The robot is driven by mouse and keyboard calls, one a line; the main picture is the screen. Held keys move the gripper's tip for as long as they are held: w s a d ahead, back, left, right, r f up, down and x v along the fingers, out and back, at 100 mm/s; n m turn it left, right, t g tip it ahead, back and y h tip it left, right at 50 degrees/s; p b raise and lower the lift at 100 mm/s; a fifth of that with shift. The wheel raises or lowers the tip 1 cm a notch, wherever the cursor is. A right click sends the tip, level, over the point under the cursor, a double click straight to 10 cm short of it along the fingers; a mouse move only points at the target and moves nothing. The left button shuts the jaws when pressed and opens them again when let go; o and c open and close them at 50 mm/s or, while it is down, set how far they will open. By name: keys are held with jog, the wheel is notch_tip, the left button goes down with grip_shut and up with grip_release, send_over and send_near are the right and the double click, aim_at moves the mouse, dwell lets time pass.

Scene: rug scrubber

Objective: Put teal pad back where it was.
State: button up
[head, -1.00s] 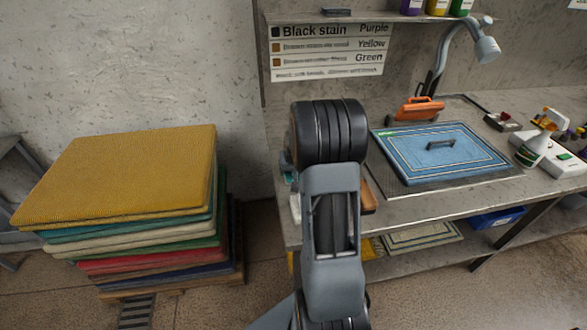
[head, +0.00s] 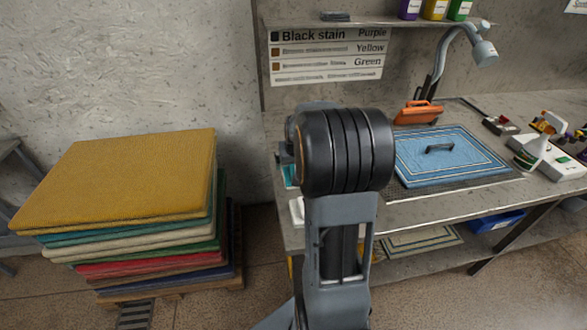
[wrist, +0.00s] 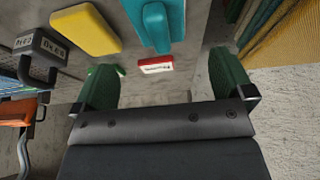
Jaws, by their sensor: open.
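A teal pad (wrist: 156,24) with a raised grip lies on the grey worktop at the top of the wrist view. In the head view a bit of teal (head: 291,177) shows at the worktop's left end, beside my arm. My gripper (wrist: 164,82) is open, with its two green-padded fingers wide apart and nothing between them. The teal pad is beyond the fingertips, apart from them. In the head view my arm hides most of the gripper and that part of the worktop.
A yellow pad (wrist: 86,29) and a grey handled block (wrist: 41,54) lie left of the teal pad. A small red-and-white item (wrist: 156,64) is near it. A blue mat (head: 452,157) and orange tool (head: 418,112) are on the worktop. A mat stack (head: 122,180) stands left.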

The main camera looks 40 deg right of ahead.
jog(key=s+a+r+n, duration=0.1)
jog(key=s+a+r, duration=0.1)
jog(key=a, duration=0.3)
jog(key=s+a+r+n+y, duration=0.1)
jog(key=s+a+r, duration=0.1)
jog(key=a+r, duration=0.15)
jog(key=s+a+r+n, duration=0.1)
jog(key=s+a, duration=0.2)
jog(key=a, duration=0.2)
jog(key=s+a+n+y, duration=0.1)
jog(key=s+a+n, duration=0.1)
jog(key=s+a, duration=0.7)
jog(key=shift+f+g, duration=0.15)
jog(key=shift+g, duration=0.15)
